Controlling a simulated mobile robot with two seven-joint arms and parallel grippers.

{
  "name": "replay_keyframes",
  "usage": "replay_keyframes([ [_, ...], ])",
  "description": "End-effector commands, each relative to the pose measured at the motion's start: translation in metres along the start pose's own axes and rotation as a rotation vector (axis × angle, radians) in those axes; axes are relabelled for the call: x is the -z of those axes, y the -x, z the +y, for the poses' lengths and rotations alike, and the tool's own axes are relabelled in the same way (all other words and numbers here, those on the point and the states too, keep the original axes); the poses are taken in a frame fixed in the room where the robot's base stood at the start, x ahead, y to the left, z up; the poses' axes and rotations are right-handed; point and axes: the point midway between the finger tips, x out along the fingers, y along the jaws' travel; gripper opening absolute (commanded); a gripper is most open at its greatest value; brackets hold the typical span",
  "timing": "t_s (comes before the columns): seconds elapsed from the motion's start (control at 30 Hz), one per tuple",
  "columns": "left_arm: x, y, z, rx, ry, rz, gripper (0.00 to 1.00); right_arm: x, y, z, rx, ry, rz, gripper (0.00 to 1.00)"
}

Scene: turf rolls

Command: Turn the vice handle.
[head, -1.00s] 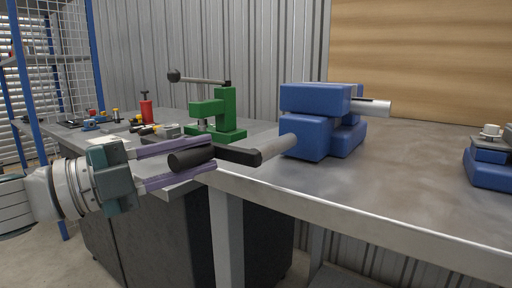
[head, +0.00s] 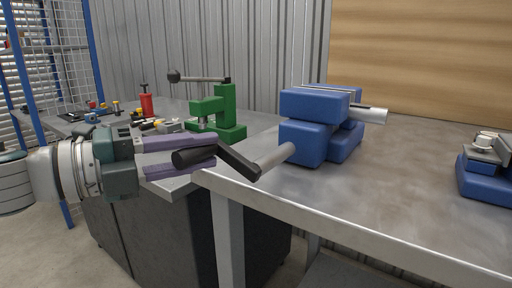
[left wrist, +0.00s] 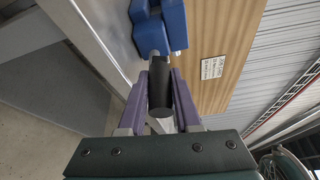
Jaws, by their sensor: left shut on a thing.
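A blue vice (head: 319,127) stands on the grey metal bench, with a steel screw coming out of its left side. A black crank handle (head: 238,163) joins the screw's end and carries a dark round grip (head: 194,156). My left gripper (head: 213,154) is shut on the grip, with its purple fingers above and below it. In the left wrist view the black grip (left wrist: 160,88) lies between the two purple fingers, and part of the blue vice (left wrist: 160,27) shows beyond. My right gripper is not in view.
A green press (head: 222,113) with a ball-ended lever stands behind my left gripper. A red bottle-shaped item (head: 146,103) and small parts lie farther back. A second blue device (head: 486,170) sits at the right. The bench (head: 385,190) between is clear.

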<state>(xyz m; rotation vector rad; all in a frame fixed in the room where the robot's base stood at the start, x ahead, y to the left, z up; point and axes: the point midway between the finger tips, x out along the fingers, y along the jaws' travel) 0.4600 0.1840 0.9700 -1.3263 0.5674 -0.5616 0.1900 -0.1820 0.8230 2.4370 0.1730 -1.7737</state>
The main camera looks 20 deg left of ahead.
Motion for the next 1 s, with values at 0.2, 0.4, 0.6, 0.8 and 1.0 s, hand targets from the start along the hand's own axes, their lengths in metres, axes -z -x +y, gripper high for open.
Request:
replay_keyframes([
  [0.2,0.001,-0.001,-0.003,0.007,0.002,0.003,0.37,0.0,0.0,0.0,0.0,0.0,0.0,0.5],
  [0.4,0.001,0.0,-0.002,0.004,0.002,0.002,0.59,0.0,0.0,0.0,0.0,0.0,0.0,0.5],
  [0.6,0.0,0.0,-0.001,0.002,0.002,0.001,0.62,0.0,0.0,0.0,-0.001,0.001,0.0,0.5],
  [0.8,0.001,0.009,0.001,-0.001,0.003,0.001,0.62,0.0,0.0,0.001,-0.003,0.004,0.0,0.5],
  [1.0,0.001,0.042,0.002,-0.004,0.004,0.001,0.62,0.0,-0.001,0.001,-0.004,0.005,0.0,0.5],
])
